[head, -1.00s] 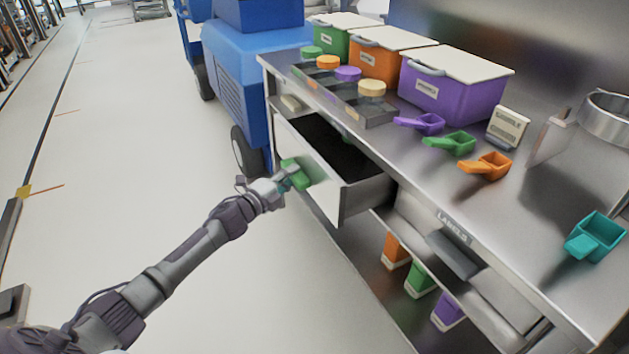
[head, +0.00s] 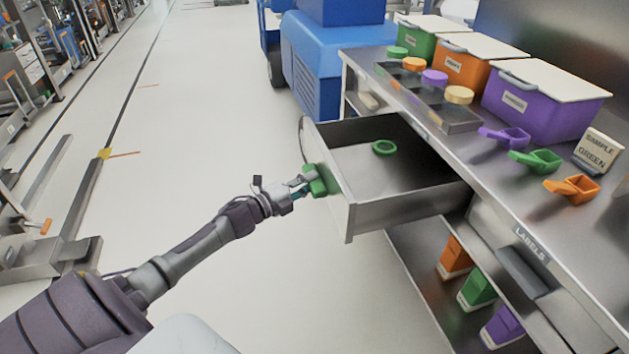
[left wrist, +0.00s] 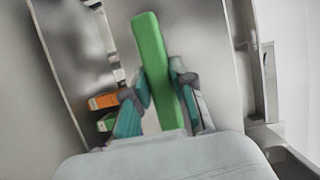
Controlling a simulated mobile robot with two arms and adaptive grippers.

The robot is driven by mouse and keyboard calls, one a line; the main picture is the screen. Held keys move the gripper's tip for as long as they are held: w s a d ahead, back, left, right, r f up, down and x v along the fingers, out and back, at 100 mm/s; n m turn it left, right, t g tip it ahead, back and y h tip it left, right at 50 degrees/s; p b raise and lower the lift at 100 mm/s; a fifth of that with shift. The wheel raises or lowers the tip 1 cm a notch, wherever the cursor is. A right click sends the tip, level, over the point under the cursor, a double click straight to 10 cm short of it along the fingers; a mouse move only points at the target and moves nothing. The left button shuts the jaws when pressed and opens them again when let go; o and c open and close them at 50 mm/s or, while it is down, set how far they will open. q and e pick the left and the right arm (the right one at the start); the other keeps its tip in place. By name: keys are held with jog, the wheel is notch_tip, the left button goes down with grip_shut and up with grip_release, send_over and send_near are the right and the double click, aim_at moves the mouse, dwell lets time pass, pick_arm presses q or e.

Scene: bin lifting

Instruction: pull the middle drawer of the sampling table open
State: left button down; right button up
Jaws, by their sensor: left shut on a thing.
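The drawer (head: 395,208) stands pulled well out from under the steel table (head: 500,200), and a green ring (head: 384,147) lies inside it. A green handle (head: 315,180) is on the drawer's front face; it also shows as a green bar in the left wrist view (left wrist: 152,50). My left gripper (head: 304,186) is shut on this handle, with its teal fingers on either side of the bar in the left wrist view (left wrist: 160,95). My right gripper is not in view.
Green, orange and purple lidded bins (head: 540,105) and several coloured scoops (head: 536,160) stand on the tabletop. Small orange, green and purple containers (head: 478,290) sit on the lower shelf. A blue machine (head: 325,60) stands behind.

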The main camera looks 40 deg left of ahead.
pick_arm(q)
jog(key=c, duration=1)
grip_release()
jog(key=shift+o, duration=0.2)
jog(key=v, duration=1.2)
